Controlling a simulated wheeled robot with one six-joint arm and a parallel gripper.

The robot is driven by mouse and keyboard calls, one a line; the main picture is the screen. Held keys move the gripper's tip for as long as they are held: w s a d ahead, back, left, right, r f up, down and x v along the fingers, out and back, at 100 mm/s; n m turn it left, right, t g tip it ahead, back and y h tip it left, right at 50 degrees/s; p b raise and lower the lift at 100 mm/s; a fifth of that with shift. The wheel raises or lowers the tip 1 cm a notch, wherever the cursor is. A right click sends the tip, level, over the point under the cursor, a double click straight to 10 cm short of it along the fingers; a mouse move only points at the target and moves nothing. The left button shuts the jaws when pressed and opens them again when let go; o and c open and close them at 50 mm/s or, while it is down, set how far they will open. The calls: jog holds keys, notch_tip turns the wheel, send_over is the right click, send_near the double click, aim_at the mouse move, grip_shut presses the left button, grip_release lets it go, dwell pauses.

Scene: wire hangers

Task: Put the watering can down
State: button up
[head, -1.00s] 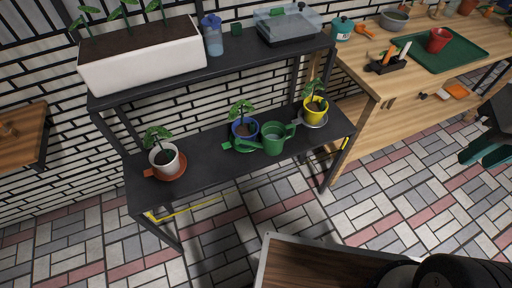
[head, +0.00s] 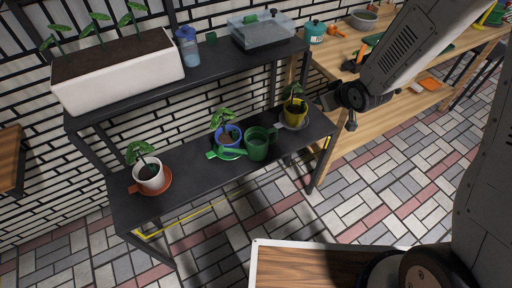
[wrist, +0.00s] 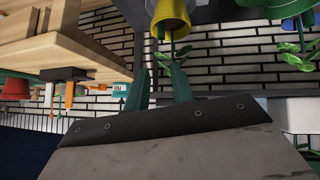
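The green watering can (head: 257,145) stands upright on the lower black shelf (head: 195,178), between the blue pot (head: 228,137) and the yellow pot (head: 295,113). Its spout points left, in front of the blue pot. Nothing holds it. My gripper (head: 328,98) is to the right of the can, beyond the yellow pot by the shelf's right end; its fingers are hard to make out in the head view. In the wrist view its two green fingers (wrist: 162,85) are apart with nothing between them. The yellow pot (wrist: 171,14) shows upside down beyond them.
A white pot (head: 150,174) on an orange saucer stands at the shelf's left. The upper shelf holds a white planter (head: 120,75), a blue-lidded jar (head: 187,48) and a clear-lidded tray (head: 262,35). A wooden bench (head: 345,135) is close to my gripper on the right.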

jog(key=s+a+f+y, duration=0.1)
jog(key=a+f+y, duration=0.1)
jog(key=f, duration=0.3)
jog(key=s+a+f+n+y, duration=0.1)
jog(key=a+f+y, duration=0.1)
jog(key=a+f, duration=0.2)
jog(key=s+a+f+n+t+y, duration=0.1)
jog(key=s+a+f+y, duration=0.1)
jog(key=a+f, duration=0.2)
notch_tip(320, 180, down, 3)
jog(key=shift+r, duration=0.2)
jog(key=shift+a+f, duration=0.15)
jog(key=shift+a, duration=0.1)
jog(key=x, duration=0.7)
jog(key=shift+a, duration=0.35)
grip_shut()
